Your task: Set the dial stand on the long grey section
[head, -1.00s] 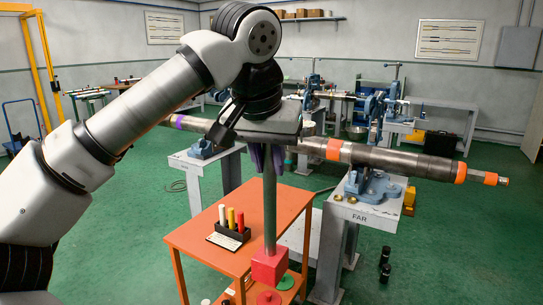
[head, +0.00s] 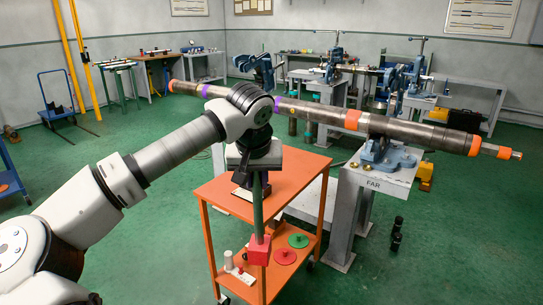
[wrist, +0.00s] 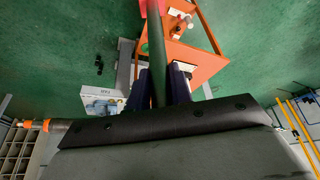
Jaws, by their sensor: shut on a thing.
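My gripper (head: 257,180) is shut on the upright post of what looks like the dial stand, a dark grey-green rod (head: 257,208) with a red block base (head: 258,249) at its lower end. The rod also shows between the dark fingers in the wrist view (wrist: 156,55). The stand hangs in front of the orange cart, apart from the pipe. The long pipe (head: 318,112) crosses behind my arm, with purple and orange bands. Grey stretches lie between the bands, one right of the middle orange band (head: 405,130). My arm hides part of the pipe.
A blue vise (head: 388,156) on a grey pedestal marked FAR (head: 374,182) carries the pipe at right. The orange cart (head: 300,180) stands below, with red (head: 285,257) and green (head: 298,241) discs on its lower shelf.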

